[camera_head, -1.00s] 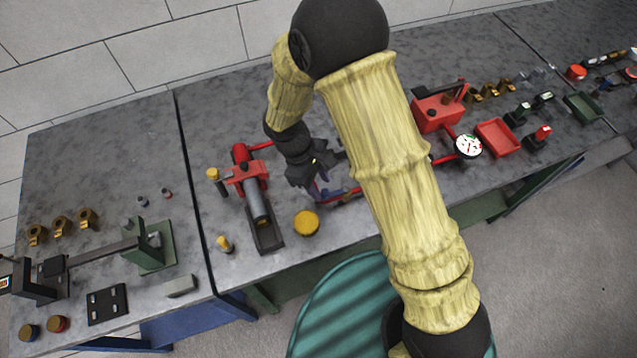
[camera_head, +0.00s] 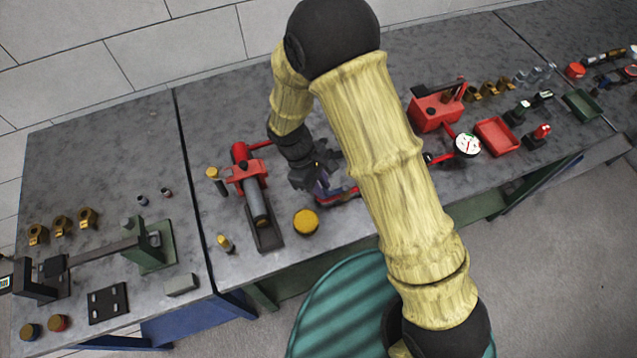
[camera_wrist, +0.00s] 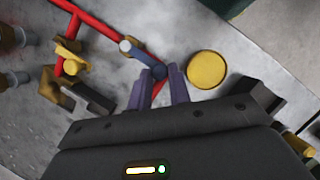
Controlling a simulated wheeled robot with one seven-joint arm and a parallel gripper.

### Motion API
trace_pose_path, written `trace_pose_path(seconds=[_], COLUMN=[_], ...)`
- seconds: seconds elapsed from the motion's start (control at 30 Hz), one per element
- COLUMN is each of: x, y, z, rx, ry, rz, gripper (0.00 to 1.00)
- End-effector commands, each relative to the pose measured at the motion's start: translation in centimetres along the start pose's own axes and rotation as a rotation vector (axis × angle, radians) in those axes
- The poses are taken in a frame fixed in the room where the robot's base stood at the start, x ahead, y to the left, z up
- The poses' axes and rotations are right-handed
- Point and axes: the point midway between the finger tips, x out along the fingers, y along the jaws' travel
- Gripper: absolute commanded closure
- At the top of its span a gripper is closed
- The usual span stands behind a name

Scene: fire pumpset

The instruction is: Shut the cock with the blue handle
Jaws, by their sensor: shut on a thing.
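The blue handle (camera_wrist: 142,57) shows in the wrist view as a short bar with a pale round end, beside red pipe. Its other end, a dark round tip, lies between my fingertips. My gripper (camera_wrist: 160,75) is shut on this handle, its two purple-grey fingers on either side. In the head view my gripper (camera_head: 321,184) is low over the bench by the red pipework, and my arm hides much of the cock. The cock's body is hard to make out.
A yellow handle (camera_wrist: 71,59) sits on red pipe at the left of the wrist view. A round yellow cap (camera_head: 306,222) stands close to my gripper. A red-and-grey pump (camera_head: 252,190) stands to the left. A red unit with a gauge (camera_head: 467,145) is to the right.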

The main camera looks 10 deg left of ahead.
Motion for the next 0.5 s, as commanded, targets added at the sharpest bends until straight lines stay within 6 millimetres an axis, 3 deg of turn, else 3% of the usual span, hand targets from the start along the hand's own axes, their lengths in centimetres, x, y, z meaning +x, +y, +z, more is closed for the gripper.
trace_pose_path(seconds=[0.5], x=[-0.1], y=[1.6], z=[-0.4], rx=[0.231], ry=[0.001], rz=[-0.099], gripper=[1.0])
